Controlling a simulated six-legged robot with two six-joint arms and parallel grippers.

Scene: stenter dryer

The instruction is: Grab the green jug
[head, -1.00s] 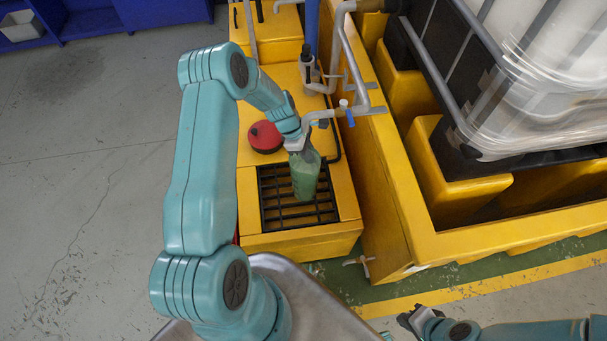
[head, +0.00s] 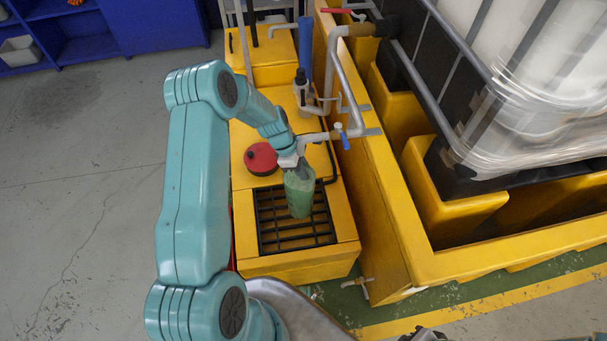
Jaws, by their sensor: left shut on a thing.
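The green jug (head: 300,194) is a translucent green container, standing about upright at the black grate on top of the yellow unit. My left gripper (head: 289,164) is at the top of the jug and is shut on it. The fingertips are small and partly hidden by the wrist and the jug. I cannot tell whether the jug's base touches the grate. My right gripper (head: 425,335) shows only as a dark bit at the bottom edge, mostly cut off.
The black grate (head: 268,238) is set in the yellow unit (head: 300,266). A red round cap (head: 262,158) lies behind it. A grey pipe with a blue-handled tap (head: 342,135) hangs close to the jug's right. A yellow bund wall (head: 390,235) stands to the right.

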